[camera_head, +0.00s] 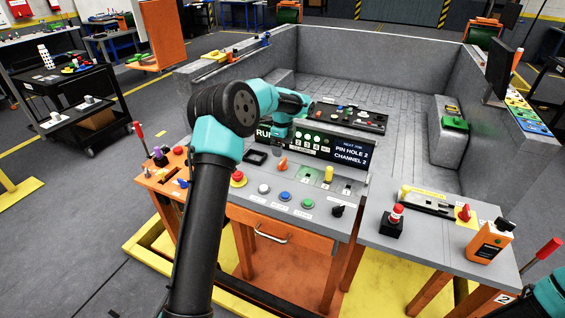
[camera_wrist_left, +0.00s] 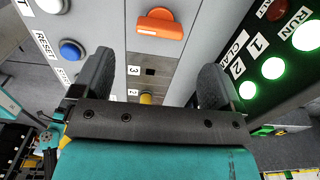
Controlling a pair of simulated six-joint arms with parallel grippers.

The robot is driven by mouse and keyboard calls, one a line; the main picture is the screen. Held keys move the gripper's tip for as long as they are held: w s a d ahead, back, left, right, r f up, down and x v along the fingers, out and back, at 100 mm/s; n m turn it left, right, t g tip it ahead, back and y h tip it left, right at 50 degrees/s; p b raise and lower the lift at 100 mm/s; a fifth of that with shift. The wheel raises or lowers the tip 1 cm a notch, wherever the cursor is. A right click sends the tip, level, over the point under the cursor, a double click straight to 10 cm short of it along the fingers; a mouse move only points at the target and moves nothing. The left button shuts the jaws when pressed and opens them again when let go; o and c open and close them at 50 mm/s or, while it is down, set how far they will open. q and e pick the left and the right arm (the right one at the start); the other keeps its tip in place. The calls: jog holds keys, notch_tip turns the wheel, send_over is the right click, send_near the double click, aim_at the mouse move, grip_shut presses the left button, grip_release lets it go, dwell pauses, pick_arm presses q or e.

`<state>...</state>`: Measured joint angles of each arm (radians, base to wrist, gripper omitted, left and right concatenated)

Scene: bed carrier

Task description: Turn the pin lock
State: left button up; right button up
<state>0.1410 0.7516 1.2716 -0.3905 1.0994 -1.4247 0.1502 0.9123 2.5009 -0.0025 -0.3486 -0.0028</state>
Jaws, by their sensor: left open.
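An orange turn handle (camera_head: 283,163) stands on the grey control panel (camera_head: 262,209). In the left wrist view the orange handle (camera_wrist_left: 160,24) lies ahead of the fingertips, apart from them. A yellow pin (camera_head: 328,174) stands upright at the panel's right part; in the wrist view it (camera_wrist_left: 146,98) is partly hidden by my gripper body. My left gripper (camera_head: 277,146) hangs over the panel's back, close to the orange handle. In the wrist view the left gripper (camera_wrist_left: 157,75) is open, with nothing between its fingers. I cannot tell which part is the pin lock.
A display (camera_head: 350,151) behind the panel reads "PIN HOLE 2 CHANNEL 2". Push buttons (camera_head: 285,197) line the panel's front, with a red mushroom button (camera_head: 238,178) left. A side table (camera_head: 430,235) holds an orange box (camera_head: 489,242).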

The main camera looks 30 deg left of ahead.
aim_at(283, 161)
pick_arm(q)
notch_tip(283, 161, down, 8)
jog(key=shift+f, duration=0.1)
jog(key=shift+c, duration=0.2)
jog(key=c, duration=0.9)
